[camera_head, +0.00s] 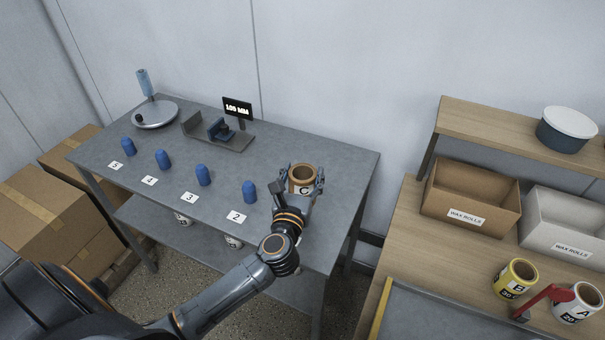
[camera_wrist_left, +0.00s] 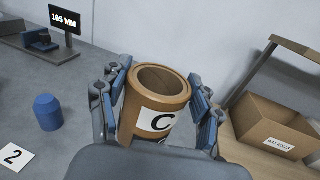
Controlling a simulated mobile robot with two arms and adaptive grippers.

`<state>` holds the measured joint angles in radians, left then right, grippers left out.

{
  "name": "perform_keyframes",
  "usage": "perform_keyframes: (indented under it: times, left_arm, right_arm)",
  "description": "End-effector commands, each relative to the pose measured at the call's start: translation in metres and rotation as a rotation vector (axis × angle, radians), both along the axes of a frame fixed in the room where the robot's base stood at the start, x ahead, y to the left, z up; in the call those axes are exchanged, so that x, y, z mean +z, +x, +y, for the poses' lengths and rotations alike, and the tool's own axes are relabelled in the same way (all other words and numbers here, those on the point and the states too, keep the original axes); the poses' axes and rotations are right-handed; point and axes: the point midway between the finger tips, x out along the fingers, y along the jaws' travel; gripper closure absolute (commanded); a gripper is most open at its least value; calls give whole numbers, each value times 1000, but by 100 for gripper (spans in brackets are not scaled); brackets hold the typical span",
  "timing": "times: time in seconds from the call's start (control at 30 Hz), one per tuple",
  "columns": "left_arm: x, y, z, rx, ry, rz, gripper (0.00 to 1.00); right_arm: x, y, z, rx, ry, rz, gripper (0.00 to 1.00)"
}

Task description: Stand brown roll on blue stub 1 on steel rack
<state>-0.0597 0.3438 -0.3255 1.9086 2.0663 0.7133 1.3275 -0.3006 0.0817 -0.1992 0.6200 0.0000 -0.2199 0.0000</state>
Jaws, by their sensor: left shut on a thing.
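The brown roll (camera_head: 302,173), marked C, is upright at the right end of the steel rack (camera_head: 335,215). It also shows in the left wrist view (camera_wrist_left: 152,105). My left gripper (camera_head: 303,182) is shut on it, with a finger on either side of the roll. Blue stub 1 and its label are not visible; the roll, gripper and arm cover that part of the rack top. I cannot tell whether the roll is around a stub or above the surface. The blue stub at label 2 (camera_head: 249,192) is bare, left of the roll. My right gripper is out of view.
More bare blue stubs (camera_head: 203,175) stand in a row to the left. A gauge with a 105 MM display (camera_head: 237,108) and a round-based stand (camera_head: 155,113) are at the back. A wooden bench (camera_head: 405,235) with WAX ROLLS boxes (camera_head: 470,195) and two rolls is at right.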

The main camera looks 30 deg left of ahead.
Motion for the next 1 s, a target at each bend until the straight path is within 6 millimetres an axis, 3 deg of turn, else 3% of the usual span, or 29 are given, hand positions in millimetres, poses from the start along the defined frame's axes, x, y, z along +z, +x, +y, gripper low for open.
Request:
perform_keyframes:
  times: [1.0]
  left_arm:
    - [0, 0, 0, 0, 1, -1, 72]
  right_arm:
    - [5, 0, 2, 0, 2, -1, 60]
